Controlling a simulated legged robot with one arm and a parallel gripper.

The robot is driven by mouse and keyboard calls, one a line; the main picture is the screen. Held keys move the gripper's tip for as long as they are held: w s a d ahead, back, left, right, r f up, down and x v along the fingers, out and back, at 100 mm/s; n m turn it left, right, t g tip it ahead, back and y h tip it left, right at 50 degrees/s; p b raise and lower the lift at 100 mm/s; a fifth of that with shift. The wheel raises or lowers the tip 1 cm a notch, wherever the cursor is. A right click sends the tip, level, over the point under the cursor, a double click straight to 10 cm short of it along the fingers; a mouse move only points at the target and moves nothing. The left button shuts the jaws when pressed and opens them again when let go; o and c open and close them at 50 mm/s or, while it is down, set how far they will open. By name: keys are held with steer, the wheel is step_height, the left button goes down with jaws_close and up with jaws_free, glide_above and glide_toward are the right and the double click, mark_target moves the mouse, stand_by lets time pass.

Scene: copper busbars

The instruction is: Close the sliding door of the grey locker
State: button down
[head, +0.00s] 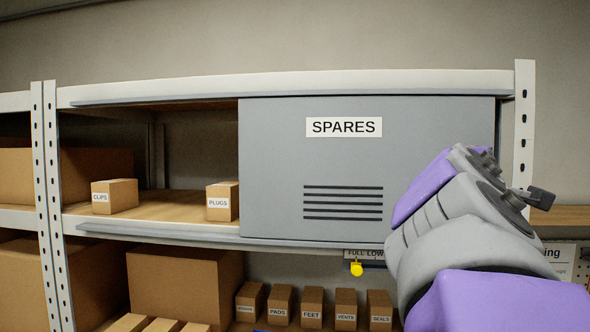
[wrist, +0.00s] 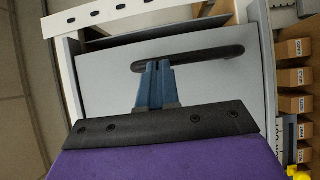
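The grey locker's sliding door (head: 270,170), labelled SPARES, covers the right part of the locker. The left part is open and shows the wooden locker floor (head: 165,203). The door's dark bar handle (wrist: 215,54) shows in the wrist view; my arm hides it in the head view. My gripper (wrist: 158,64) has its blue fingers close together, with the tips at one end of the handle, overlapping it. I cannot tell whether they touch it. In the head view my arm covers the door's lower right, and the fingertips are hidden.
Inside the open part stand a CLIPS box (head: 123,195) and a PLUGS box (head: 218,203), the latter close to the door's left edge. A white upright (head: 523,130) stands just right of the door. Several small boxes (head: 312,307) sit on the shelf below.

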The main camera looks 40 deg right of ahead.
steer(key=shift+s+d, duration=0.95)
steer(key=shift+s, duration=0.3)
steer(key=w+a, duration=0.6)
steer(key=w, duration=0.2)
steer(key=w+a+b, duration=0.1)
steer(key=w+a, duration=0.5)
steer(key=w, duration=0.2)
steer(key=w+a+b, duration=0.1)
steer(key=w+a, duration=0.5)
steer(key=w, duration=0.2)
steer(key=shift+w+a, duration=0.1)
steer(key=shift+a, duration=0.05)
